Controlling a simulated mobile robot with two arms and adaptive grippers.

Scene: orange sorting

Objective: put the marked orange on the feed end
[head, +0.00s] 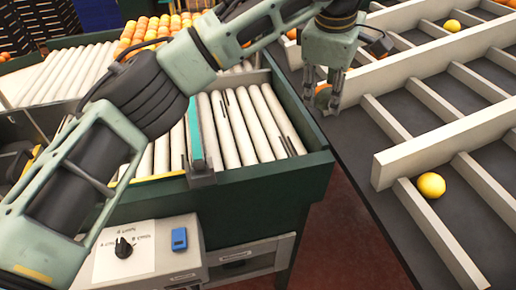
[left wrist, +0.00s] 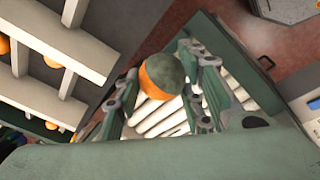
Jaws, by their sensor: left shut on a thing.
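My left gripper (head: 322,92) is shut on an orange (head: 323,89), which shows only partly between the fingers in the head view. In the left wrist view the same orange (left wrist: 158,88) sits between the fingers, with a dark green patch covering its upper right side. The gripper holds it near the right edge of the roller conveyor (head: 318,160), beside the dark divided table (head: 352,150). White rollers (left wrist: 160,118) show behind the orange in the left wrist view. I cannot tell which end is the feed end. My right gripper is not in view.
White dividers (head: 440,150) split the table at right into lanes. A yellow-orange fruit (head: 431,185) lies in a near lane and another (head: 452,26) farther back. Many oranges (head: 150,30) lie beyond the rollers. A control panel with a knob (head: 124,247) is at the front.

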